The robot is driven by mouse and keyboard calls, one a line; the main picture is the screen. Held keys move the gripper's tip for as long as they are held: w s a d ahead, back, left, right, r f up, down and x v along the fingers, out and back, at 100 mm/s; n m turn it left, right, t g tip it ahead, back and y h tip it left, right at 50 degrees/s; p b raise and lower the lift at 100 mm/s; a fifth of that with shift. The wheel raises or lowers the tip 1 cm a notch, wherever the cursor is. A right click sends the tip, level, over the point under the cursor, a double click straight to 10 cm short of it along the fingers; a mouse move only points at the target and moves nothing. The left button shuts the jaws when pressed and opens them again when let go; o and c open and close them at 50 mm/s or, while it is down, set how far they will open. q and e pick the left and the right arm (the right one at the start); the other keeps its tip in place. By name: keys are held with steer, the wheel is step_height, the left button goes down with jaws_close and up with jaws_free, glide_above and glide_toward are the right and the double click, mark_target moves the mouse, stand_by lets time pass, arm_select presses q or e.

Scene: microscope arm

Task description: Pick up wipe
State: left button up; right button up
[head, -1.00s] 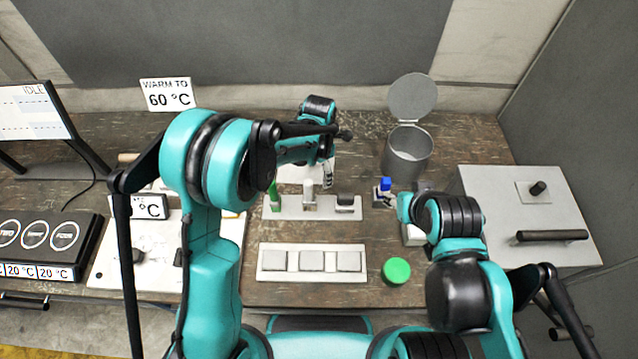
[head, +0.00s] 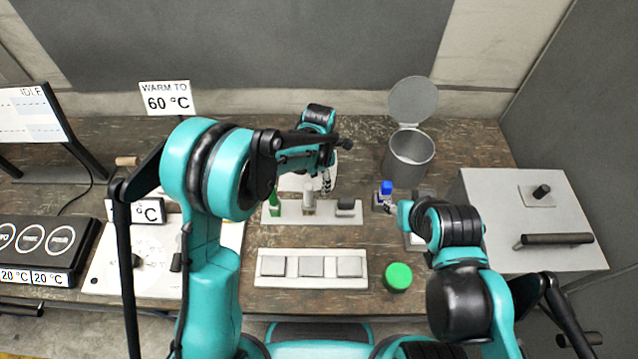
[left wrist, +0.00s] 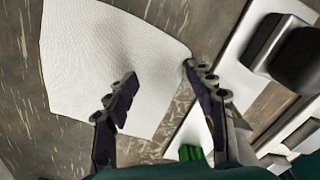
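The wipe (left wrist: 105,55) is a white, textured sheet lying flat on the brown table in the left wrist view. In the head view a white part of it (head: 290,183) shows behind the grey rack, mostly hidden by my left arm. My left gripper (left wrist: 158,78) is open and empty, its two fingers apart over the near part of the wipe. It also shows in the head view (head: 326,184). My right gripper (head: 385,204) is near the blue-capped item at the rack's right; its fingers are too small to read.
A grey rack (head: 355,216) with green and white items stands just in front of the wipe. A tray with several grey squares (head: 262,268), a green lid (head: 397,277), an open metal bin (head: 408,160) and a grey box (head: 490,205) stand nearby.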

arm_select(q)
steer(key=shift+c, duration=0.6)
steer(key=shift+w+r+p, duration=0.1)
steer(key=shift+r+p, duration=0.2)
steer(key=shift+c, duration=0.4)
steer(key=shift+w+r+p, duration=0.15)
steer(key=shift+r+p, duration=0.45)
steer(key=shift+r, duration=0.3)
steer(key=c, duration=0.7)
step_height(320, 180, up, 9)
steer(key=p, duration=0.5)
steer(key=shift+f, duration=0.2)
jaws_close()
steer(key=shift+r+p, duration=0.3)
steer(key=shift+r, duration=0.15)
step_height(320, 180, up, 18)
steer(key=p, duration=1.1)
